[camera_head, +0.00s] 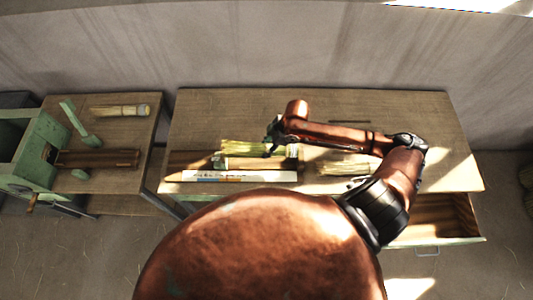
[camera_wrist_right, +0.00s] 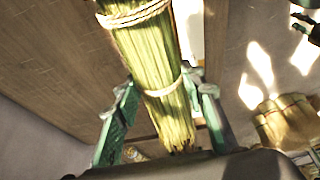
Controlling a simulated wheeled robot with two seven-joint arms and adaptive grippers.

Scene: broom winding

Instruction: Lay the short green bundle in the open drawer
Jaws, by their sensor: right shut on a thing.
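The short green bundle (camera_wrist_right: 150,65) is greenish-yellow straw bound with pale cord. In the right wrist view it lies between the green fingers of my right gripper (camera_wrist_right: 158,105), which is shut on it. In the head view my right gripper (camera_head: 273,137) is over the middle of the workbench, with green straw (camera_head: 238,146) showing beside it; the arm partly hides it. The open drawer (camera_head: 436,214) sticks out under the bench's right front, apart from the gripper. Its inside is partly hidden by my arm.
Another straw bundle (camera_head: 344,168) lies on the workbench (camera_head: 210,115), right of the gripper. A white label strip (camera_head: 240,176) runs along the front edge. A side table (camera_head: 75,105) with a green winding machine (camera_head: 35,155) stands at left.

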